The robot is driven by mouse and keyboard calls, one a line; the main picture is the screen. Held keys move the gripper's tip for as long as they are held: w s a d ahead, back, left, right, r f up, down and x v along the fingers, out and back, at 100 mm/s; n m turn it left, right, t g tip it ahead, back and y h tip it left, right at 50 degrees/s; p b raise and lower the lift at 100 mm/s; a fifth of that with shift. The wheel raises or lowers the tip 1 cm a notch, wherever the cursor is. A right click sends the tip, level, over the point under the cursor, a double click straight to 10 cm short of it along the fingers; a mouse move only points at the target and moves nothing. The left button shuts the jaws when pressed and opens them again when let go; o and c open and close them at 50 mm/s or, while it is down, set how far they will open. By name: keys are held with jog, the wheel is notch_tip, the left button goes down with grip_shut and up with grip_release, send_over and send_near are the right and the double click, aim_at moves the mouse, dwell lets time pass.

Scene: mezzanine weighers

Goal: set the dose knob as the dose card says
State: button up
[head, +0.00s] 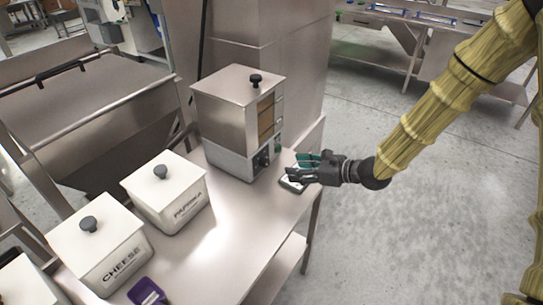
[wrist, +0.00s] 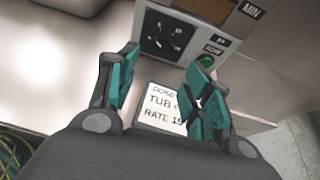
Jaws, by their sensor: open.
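The feeder (head: 226,108) is a steel box with a grey base on the steel table. Its control panel has a dark round dial with the dose knob (head: 264,158); in the wrist view the dial face (wrist: 167,36) is at top centre, its setting too small to read. A green button (wrist: 206,61) sits beside it. The white dose card (wrist: 160,108) lies below the panel, partly hidden by a finger; "DOSE", "TUB" and "RATE" show, with a number starting with 1. My gripper (head: 308,163) is open and empty, over the card and apart from the knob.
White tubs marked PAPRIKA (head: 168,192) and CHEESE (head: 103,246) stand at the left on the table (head: 215,245), with a purple object (head: 147,292) near the front. A steel column rises behind the feeder. Bare table lies between tubs and feeder; open floor is at the right.

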aim_at(268, 164)
jog(key=shift+w+a, duration=0.15)
jog(key=shift+w, duration=0.2)
jog(key=shift+w+a+f, duration=0.15)
jog(key=shift+a, duration=0.05)
jog(key=shift+w+a, duration=0.1)
jog(key=shift+a, duration=0.3)
jog(key=p+x, duration=0.2)
jog(key=x, duration=0.7)
jog(key=shift+c, duration=0.4)
jog(key=c, duration=0.9)
